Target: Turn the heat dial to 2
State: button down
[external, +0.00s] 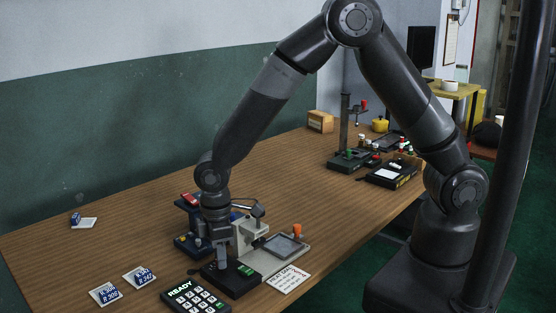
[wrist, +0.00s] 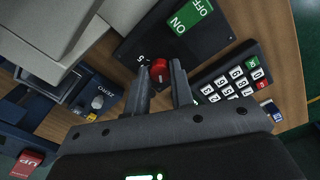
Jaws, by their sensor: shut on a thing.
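The heat dial is a small red knob (wrist: 159,68) on a black control box (external: 233,281). In the wrist view a white number, which looks like a 5, is printed beside it. A green ON/OFF switch (wrist: 192,15) sits on the same box. My gripper (wrist: 160,78) points down at the box, with one finger on each side of the knob, shut on it. The knob's pointer cannot be made out. In the external view my gripper (external: 221,258) is over the box and hides the knob.
A black keypad reading READY (external: 194,296) lies in front of the box. A grey press-like machine (external: 265,257) stands right behind it, with a blue device (external: 189,240) to the left. A printed card (external: 288,279) lies at right. The table's left is mostly free.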

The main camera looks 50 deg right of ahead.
jog(key=shift+m, duration=2.5)
jog(key=c, duration=1.3)
grip_release()
jog(key=shift+o, duration=0.2)
notch_tip(320, 180, up, 11)
jog(key=shift+f, duration=0.1)
